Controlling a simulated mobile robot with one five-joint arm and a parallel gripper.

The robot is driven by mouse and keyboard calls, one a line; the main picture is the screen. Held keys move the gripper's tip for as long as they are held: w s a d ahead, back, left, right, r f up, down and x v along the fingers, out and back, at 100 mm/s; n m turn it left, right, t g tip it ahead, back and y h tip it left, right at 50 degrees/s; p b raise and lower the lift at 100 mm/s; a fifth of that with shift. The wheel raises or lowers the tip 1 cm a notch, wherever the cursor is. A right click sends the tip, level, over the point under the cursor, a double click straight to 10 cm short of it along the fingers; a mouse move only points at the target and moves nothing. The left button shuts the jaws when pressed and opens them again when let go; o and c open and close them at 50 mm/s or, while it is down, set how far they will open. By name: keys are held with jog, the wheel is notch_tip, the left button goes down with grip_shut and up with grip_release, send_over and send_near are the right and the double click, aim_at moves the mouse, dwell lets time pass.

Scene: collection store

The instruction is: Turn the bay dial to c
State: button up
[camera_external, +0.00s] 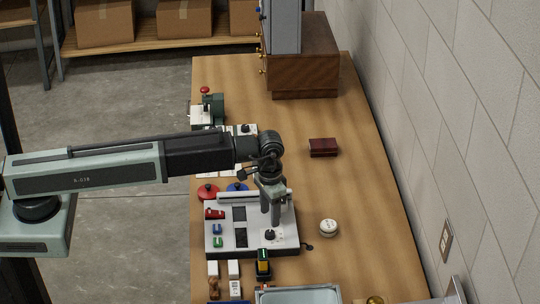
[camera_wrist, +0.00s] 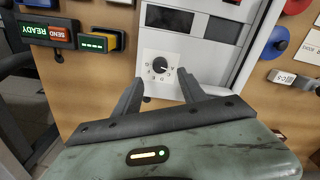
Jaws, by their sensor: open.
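The bay dial (camera_wrist: 159,65) is a black round knob on a white plate with small letters around it, in the wrist view. Its pointer setting is too small to read surely. In the external view the dial (camera_external: 270,235) sits at the lower right of a white control panel (camera_external: 222,249). My gripper (camera_external: 271,222) hangs above the panel, pointing down at the dial's side. In the wrist view my gripper (camera_wrist: 160,88) is open and empty, with one finger on each side of the dial. I cannot tell whether either finger touches it.
A white round object (camera_external: 329,228) and a dark red box (camera_external: 323,147) stand on the wooden table to the right. A metal tray (camera_external: 298,296) lies at the front. Red and blue round buttons (camera_external: 208,191) sit at the panel's back. The wall bounds the right.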

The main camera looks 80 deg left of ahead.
aim_at(270, 232)
notch_tip(270, 232, down, 7)
jog(key=b, duration=0.6)
jog(key=shift+r, duration=0.1)
grip_shut()
